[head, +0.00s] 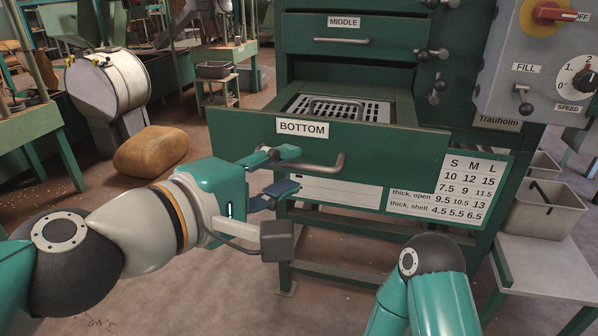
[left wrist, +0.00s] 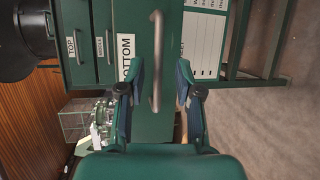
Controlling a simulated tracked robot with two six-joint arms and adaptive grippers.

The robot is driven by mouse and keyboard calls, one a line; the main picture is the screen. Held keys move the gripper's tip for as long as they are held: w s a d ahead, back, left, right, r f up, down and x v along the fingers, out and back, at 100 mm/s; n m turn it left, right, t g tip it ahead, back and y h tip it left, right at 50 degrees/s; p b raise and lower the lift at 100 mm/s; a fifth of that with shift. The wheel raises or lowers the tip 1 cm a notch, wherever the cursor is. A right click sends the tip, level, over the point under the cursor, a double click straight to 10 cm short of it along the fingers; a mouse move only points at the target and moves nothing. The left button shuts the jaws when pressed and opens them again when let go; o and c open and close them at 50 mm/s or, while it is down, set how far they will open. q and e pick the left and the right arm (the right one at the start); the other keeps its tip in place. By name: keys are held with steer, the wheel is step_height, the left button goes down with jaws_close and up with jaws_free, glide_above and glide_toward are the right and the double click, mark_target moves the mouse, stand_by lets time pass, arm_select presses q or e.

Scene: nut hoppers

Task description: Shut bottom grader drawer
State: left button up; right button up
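The bottom grader drawer (head: 400,151) is green with a "BOTTOM" label and stands pulled out from the cabinet. Its perforated metal tray (head: 340,108) shows behind the front. A grey bar handle (head: 327,168) runs across the drawer front. My left gripper (head: 288,172) is in front of the drawer near the handle's left part, with its fingers spread. In the left wrist view the handle (left wrist: 156,62) lies beyond and between the open fingers (left wrist: 160,85), with nothing held. My right arm shows at the lower right in the head view, but its gripper is out of view.
The middle drawer (head: 345,50) above is closed. A control box (head: 545,75) with a red switch and a speed dial hangs at the right. A size chart (head: 450,188) is below the drawer's right side. A brown sack (head: 150,152) lies on the floor at left.

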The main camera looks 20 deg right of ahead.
mark_target(290, 168)
arm_select(q)
steer(key=shift+x, duration=1.4)
jaws_close()
steer(key=shift+d, duration=0.15)
steer(key=shift+w, duration=0.15)
